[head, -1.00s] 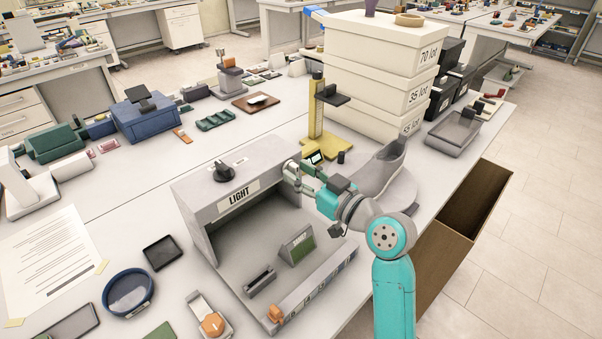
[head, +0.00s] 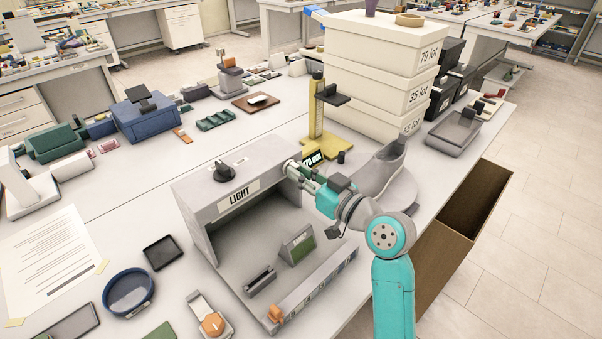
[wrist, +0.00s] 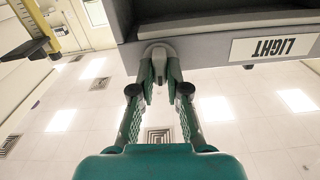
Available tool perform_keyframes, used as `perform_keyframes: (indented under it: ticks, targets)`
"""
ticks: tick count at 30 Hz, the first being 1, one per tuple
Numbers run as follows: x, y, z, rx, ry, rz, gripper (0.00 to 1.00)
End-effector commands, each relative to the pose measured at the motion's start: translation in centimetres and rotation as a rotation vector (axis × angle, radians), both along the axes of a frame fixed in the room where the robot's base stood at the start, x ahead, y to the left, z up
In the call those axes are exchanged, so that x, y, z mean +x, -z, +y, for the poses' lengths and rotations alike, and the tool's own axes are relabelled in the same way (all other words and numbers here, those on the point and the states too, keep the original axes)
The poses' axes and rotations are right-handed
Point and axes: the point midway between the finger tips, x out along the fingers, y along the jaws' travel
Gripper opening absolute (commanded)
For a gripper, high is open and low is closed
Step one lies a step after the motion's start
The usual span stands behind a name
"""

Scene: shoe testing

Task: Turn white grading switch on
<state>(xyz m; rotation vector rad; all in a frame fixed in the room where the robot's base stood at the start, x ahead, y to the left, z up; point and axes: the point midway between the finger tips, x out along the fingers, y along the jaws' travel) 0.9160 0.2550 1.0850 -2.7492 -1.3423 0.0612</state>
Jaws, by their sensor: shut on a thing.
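The grey light box (head: 262,163) stands on the table with a LIGHT label (head: 238,196) on its front. A small pale switch or knob (wrist: 158,50) sits on the same front panel, apart from the label in the wrist view. My gripper (head: 293,168) is at the right end of that panel. In the wrist view the two fingers of my gripper (wrist: 160,72) are closed on the pale switch, one on each side. The fingers mostly hide the switch in the head view, and I cannot tell its setting.
A dark knob (head: 222,173) sits on top of the light box. A yellow height gauge (head: 316,120) and a grey shoe (head: 382,170) stand close behind and beside my arm. Stacked white boxes (head: 375,80) are further back. An open wooden bin (head: 470,215) is at the right.

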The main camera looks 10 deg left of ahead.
Motion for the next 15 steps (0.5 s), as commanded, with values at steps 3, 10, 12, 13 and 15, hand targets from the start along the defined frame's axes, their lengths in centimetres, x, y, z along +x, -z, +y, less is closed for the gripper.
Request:
perform_keyframes:
  ticks: [3,10,12,13,15]
  targets:
    - [0.03,0.01,-0.02,0.047,0.0,0.061,0.0]
    - [0.1,0.04,-0.08,0.174,0.0,0.223,0.0]
    - [0.12,0.05,-0.1,0.215,0.0,0.276,0.0]
    - [0.13,0.06,-0.1,0.233,0.0,0.299,0.0]
    - [0.14,0.07,-0.12,0.274,0.001,0.351,0.0]
